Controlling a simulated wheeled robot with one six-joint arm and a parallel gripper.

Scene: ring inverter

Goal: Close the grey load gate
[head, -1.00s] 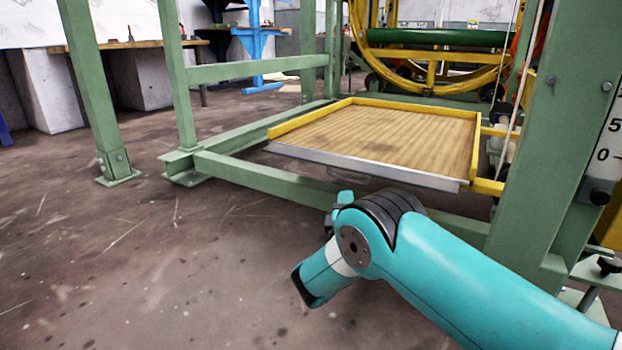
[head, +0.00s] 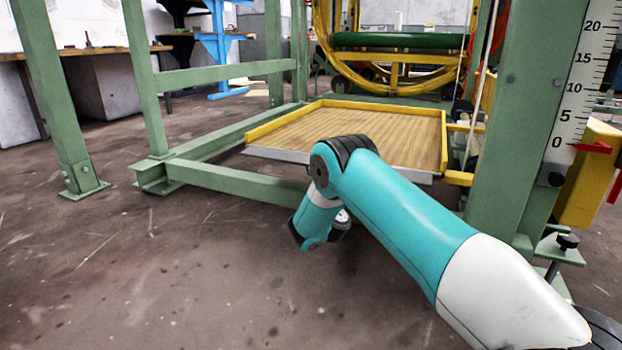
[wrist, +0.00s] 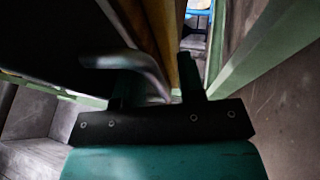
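The grey load gate (head: 277,155) is a long metal strip along the front edge of the wooden platform (head: 400,133). It lies low, not standing up like the yellow side rims. My arm covers its middle in the head view. My gripper (wrist: 152,70) shows in the wrist view with its two dark fingers apart. A bent grey bar (wrist: 138,62), apparently the gate's handle, runs across the left finger and into the space between the fingers. I cannot tell whether they touch. In the head view the fingers are hidden behind my arm.
Green frame posts stand at the left (head: 58,110) and right (head: 510,110). A low green beam (head: 225,180) runs under the platform front. A scale with a red pointer (head: 590,147) is on the right post. The floor at front left is clear.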

